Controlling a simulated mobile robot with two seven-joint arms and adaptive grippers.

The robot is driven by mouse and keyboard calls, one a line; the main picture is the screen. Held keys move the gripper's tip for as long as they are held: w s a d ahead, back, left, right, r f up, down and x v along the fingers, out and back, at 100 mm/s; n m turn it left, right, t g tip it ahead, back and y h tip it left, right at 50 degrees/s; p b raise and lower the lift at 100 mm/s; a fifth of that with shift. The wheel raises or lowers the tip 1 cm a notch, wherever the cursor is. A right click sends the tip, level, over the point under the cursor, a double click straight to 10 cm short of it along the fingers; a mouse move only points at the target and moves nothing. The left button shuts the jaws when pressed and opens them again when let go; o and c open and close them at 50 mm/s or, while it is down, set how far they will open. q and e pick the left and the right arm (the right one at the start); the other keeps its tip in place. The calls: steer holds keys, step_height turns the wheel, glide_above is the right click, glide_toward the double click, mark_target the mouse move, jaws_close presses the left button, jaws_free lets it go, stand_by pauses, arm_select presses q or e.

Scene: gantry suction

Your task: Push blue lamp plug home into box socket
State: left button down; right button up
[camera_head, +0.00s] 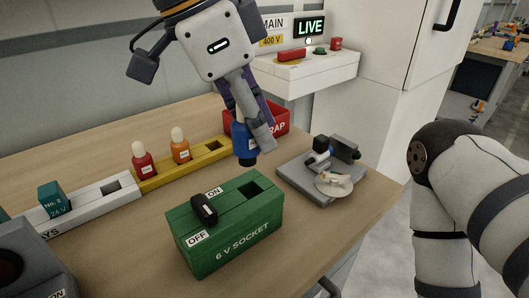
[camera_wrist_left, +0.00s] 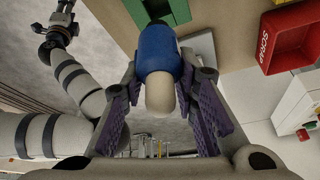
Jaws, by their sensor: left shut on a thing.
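My left gripper (camera_head: 257,140) is shut on the blue lamp plug (camera_head: 240,137), partly hidden by a finger in the head view. The left wrist view shows the plug's blue body (camera_wrist_left: 158,48) and pale bulb between the fingers. The green 6 V socket box (camera_head: 225,228) stands on the bench with a dark square opening (camera_head: 250,190) in its top right part. The plug is held above and behind that opening, apart from it. A green edge of the box (camera_wrist_left: 178,10) shows in the left wrist view. My right arm's end (camera_wrist_left: 58,28) is small there; its jaws are unclear.
A black switch (camera_head: 204,209) stands on the box between ON and OFF. A yellow rack (camera_head: 160,182) holds red and orange lamps behind left. A grey fixture (camera_head: 290,178) stands to the right. A red scrap bin (camera_head: 281,122) is behind the gripper.

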mark_target(255, 159)
arm_select(q)
steer(key=shift+w+d, duration=0.1)
steer(key=shift+d, duration=0.05)
steer(key=shift+f, duration=1.95)
steer(key=shift+f, duration=0.1)
steer(key=shift+f, duration=1.35)
steer(key=c, duration=1.2)
jaws_free()
steer(key=shift+r, duration=0.1)
